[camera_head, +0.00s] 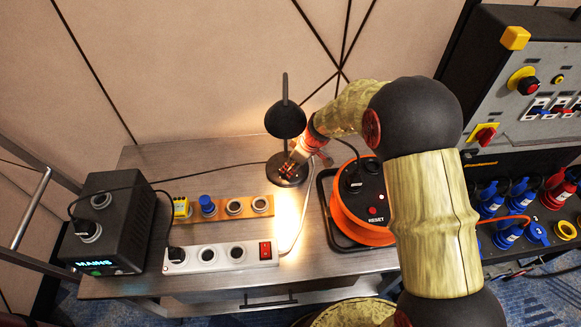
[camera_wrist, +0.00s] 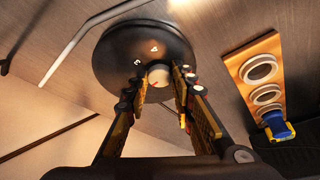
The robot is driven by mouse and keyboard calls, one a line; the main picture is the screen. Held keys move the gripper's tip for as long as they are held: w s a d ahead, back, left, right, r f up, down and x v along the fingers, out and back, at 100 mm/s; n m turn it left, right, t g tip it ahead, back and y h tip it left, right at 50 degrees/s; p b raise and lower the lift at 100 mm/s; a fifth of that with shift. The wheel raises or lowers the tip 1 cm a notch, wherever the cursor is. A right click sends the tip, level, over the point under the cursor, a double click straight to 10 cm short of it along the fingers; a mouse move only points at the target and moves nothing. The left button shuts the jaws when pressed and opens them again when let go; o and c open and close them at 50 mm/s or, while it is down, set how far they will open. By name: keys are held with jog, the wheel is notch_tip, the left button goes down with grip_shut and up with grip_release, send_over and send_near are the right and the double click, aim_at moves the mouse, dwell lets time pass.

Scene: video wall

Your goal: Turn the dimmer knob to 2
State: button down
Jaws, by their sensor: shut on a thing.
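The desk lamp's round black base (camera_wrist: 118,55) fills the upper middle of the wrist view. On it sits a small cream dimmer knob (camera_wrist: 158,75) with a red mark. Pale digits are printed on the base around it, too small to read with certainty. My gripper (camera_wrist: 160,88) has its two fingers on either side of the knob and is shut on it. In the head view the black lamp (camera_head: 285,120) stands at the back of the table, and my gripper (camera_head: 290,166) is down at its base, hiding the knob.
A socket strip (camera_head: 222,255) with a red switch and a wooden board (camera_head: 220,209) with round sockets lie left of the lamp. A black MAINS box (camera_head: 110,222) stands far left. An orange cable reel (camera_head: 350,222) is close on the right, under my arm.

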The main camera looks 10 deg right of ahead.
jog(key=shift+w, duration=0.1)
jog(key=c, duration=1.5)
grip_release()
jog(key=v, duration=1.2)
